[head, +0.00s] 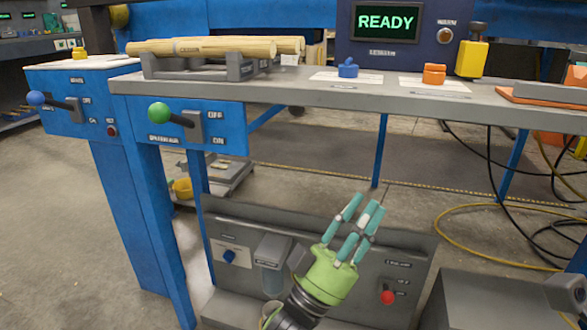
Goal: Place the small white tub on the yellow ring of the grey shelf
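My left gripper (366,210), with teal fingers on a green palm, reaches up in front of the lower grey panel. A small pale patch shows between its fingertips. I cannot tell whether this is the white tub or part of the gripper, or whether the fingers are closed on anything. I cannot make out the white tub for sure anywhere else. A small yellow ring-like piece (79,53) sits on the white top at the far left. Another yellow round thing (182,188) is low behind the blue legs, beside a grey low stand (220,178). My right gripper is not in view.
A green-knobbed lever (160,113) sticks out in front. Cables lie on the floor at right.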

